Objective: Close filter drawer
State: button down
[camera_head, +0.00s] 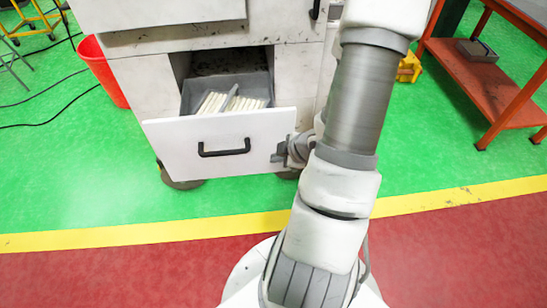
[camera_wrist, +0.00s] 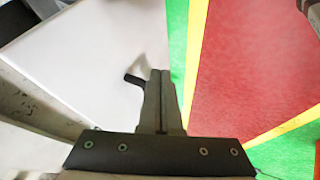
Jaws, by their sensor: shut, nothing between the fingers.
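The filter drawer (camera_head: 180,142) is open, pulled out of the lower part of a white cabinet (camera_head: 140,70). Its white front has a black bar handle (camera_head: 224,149), and pale filters (camera_head: 232,102) lie in its grey tray. My gripper (camera_head: 276,158) is shut and empty at the right edge of the drawer front, to the right of the handle. In the wrist view the shut fingers (camera_wrist: 160,75) reach over the white drawer front (camera_wrist: 80,55), with part of the handle (camera_wrist: 133,79) just left of them. Whether the fingers touch the front I cannot tell.
A red bin (camera_head: 100,70) stands left of the cabinet, with black cables on the green floor. An orange-red shelf table (camera_head: 480,75) stands at the right. A small yellow object (camera_head: 409,67) lies behind my arm. The floor in front of the drawer is clear.

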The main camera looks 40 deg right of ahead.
jog(key=f+b, duration=0.1)
jog(key=b, duration=0.4)
send_near(256, 154)
notch_tip(256, 154, down, 4)
jog(key=w+a, duration=0.1)
jog(key=w, duration=0.1)
jog(key=shift+w+d+r, duration=0.2)
jog(key=shift+w+d, duration=0.1)
jog(key=shift+w, duration=0.1)
